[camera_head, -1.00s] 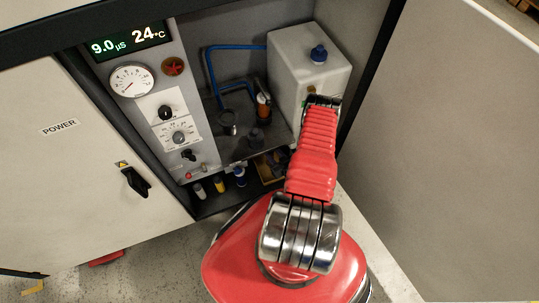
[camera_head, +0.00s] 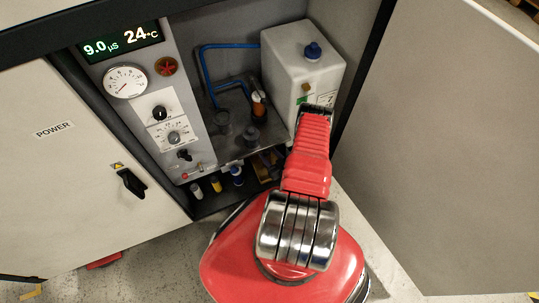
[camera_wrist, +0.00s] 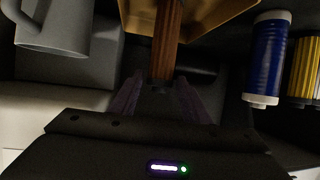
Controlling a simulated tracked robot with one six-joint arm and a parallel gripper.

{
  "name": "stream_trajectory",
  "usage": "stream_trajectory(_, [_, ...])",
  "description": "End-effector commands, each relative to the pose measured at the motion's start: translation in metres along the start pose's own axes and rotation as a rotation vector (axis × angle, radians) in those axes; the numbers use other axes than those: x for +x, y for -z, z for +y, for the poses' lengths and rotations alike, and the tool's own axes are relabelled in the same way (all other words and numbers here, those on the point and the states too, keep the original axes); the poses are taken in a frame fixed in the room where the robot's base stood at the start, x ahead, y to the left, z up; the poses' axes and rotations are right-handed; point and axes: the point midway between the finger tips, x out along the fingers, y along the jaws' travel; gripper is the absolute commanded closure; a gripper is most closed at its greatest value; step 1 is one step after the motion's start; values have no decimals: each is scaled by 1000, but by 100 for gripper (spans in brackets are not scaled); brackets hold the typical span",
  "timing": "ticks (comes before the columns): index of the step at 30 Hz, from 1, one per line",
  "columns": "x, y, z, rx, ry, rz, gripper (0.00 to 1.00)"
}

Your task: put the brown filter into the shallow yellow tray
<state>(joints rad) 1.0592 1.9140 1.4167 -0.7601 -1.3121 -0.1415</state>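The brown filter (camera_wrist: 166,42) is a ribbed cylinder in the wrist view, running up out of the frame with its dark near end between my fingertips. My gripper (camera_wrist: 160,84) appears closed around that end. The shallow yellow tray (camera_wrist: 225,22) is behind the filter at the top of the wrist view; the filter overlaps it. Whether the filter touches the tray floor is hidden. In the head view a little of the tray (camera_head: 264,170) shows in the dark lower part of the cabinet, left of my red arm, which hides my fingers.
A blue filter (camera_wrist: 266,58) and a yellow filter (camera_wrist: 305,66) stand right of the tray in the wrist view. A grey mug (camera_wrist: 52,28) is on the left. A white tank (camera_head: 300,72) stands above in the cabinet. The open door (camera_head: 455,150) bounds the right side.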

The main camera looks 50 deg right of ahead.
Motion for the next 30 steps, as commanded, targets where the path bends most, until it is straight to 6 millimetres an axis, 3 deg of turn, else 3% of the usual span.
stream_trajectory(3, [0,0,0,0,-1,0,50])
stream_trajectory(14, [-3,2,1,2,-3,0,50])
stream_trajectory(30, [-69,1,2,4,-5,-1,50])
